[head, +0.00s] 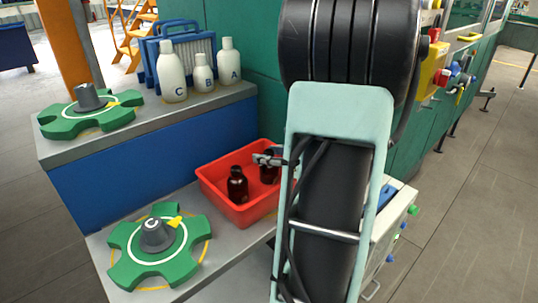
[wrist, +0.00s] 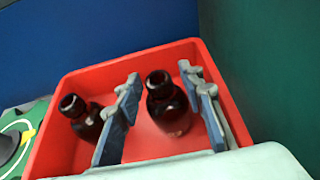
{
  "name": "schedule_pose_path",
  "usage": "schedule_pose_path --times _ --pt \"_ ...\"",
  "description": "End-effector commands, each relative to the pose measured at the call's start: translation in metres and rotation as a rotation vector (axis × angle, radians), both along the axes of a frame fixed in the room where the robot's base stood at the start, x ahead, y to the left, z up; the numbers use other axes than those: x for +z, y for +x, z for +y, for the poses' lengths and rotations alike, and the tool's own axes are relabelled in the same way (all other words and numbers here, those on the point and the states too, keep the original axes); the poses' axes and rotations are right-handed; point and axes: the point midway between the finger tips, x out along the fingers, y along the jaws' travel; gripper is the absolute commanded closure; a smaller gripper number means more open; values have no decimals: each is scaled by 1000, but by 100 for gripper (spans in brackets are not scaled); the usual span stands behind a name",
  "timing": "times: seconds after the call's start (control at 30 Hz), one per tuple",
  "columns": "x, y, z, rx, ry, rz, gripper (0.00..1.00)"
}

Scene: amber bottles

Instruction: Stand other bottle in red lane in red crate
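The red crate (head: 209,190) stands on the lower grey bench and also shows in the wrist view (wrist: 68,88). One amber bottle (head: 237,186) stands upright in its left part; it is also at left in the wrist view (wrist: 84,117). A second amber bottle (wrist: 170,110) looks upright in the crate, between my fingers. In the head view this bottle (head: 269,171) is partly hidden by my gripper (head: 264,158). My gripper (wrist: 160,82) is open around it, with a gap on the left side. I see no lane marking in the crate; its right side is hidden by my arm.
A green star-shaped knob marked C (head: 153,250) sits on the lower bench, left of the crate. Another green knob (head: 90,110) and white bottles C (head: 171,75), B (head: 203,75) and A (head: 229,65) stand on the upper shelf. A green wall (wrist: 265,70) rises close at right.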

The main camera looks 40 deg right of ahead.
Motion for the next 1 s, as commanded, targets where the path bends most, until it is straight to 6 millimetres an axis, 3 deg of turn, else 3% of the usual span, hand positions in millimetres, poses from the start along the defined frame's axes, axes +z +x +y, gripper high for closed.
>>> schedule_pose_path --times 0.33,0.8,1.0 --pt "6 -1 0 -1 0 0 64" --pt "42 -87 -8 -4 -1 -1 64" --pt "48 -107 -9 -1 0 0 64"
